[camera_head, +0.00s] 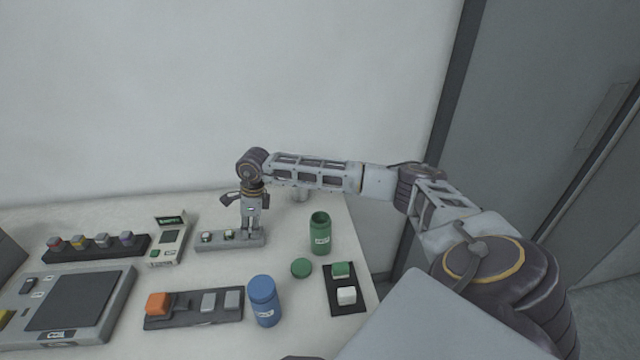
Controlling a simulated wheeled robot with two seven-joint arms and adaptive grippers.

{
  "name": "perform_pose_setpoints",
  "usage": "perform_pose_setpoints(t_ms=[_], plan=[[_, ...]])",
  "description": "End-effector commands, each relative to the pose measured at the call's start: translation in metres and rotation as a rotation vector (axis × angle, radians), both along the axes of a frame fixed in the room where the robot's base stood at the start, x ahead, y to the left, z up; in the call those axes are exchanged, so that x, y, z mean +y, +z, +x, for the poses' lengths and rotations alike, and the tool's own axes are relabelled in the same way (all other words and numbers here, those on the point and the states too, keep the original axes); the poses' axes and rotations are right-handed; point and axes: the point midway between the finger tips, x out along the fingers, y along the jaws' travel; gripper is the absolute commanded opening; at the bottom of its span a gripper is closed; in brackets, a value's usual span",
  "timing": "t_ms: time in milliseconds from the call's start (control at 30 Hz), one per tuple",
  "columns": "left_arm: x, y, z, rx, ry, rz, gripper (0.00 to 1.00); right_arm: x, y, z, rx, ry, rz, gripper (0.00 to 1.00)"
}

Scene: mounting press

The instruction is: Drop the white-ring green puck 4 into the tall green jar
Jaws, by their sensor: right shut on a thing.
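The tall green jar (320,240) stands upright and uncapped on the table, its dark mouth facing up. My right gripper (250,234) points down at the right end of a low grey rack (208,245), left of the jar. It is shut on a small puck, which the fingers mostly hide; I take it as the white-ring green puck 4, but its ring and number are too small to read. Two other small pucks, one at the rack's left end (207,236) and one nearer the middle (228,234), sit in the rack.
A green lid (301,268) lies in front of the jar. A capped blue jar (264,303) stands nearer. A black tray (347,308) holds a green and a white block. A handheld meter (168,240) stands left of the rack. The table between rack and green jar is clear.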

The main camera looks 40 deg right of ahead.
Motion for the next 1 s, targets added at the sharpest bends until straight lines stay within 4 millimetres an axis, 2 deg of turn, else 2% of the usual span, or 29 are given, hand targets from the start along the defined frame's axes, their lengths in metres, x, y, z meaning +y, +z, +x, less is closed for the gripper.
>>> perform_pose_setpoints(t_ms=[200, 367, 833, 1000], plan=[[0.011, 0.001, -0.002, 0.003, -0.004, 0.011, 0.77, 0.000, 0.000, 0.000, 0.000, 0.000, 0.000, 0.10], [0.012, 0.002, -0.003, 0.004, -0.004, 0.013, 0.77, 0.000, 0.003, 0.000, 0.000, 0.000, 0.000, 0.10], [-0.006, 0.010, -0.002, 0.002, 0.001, -0.007, 0.77, 0.000, 0.020, 0.000, 0.000, 0.000, 0.000, 0.10], [-0.007, 0.013, -0.001, 0.000, 0.002, -0.007, 0.77, 0.000, 0.027, 0.000, 0.000, 0.000, 0.000, 0.10]])
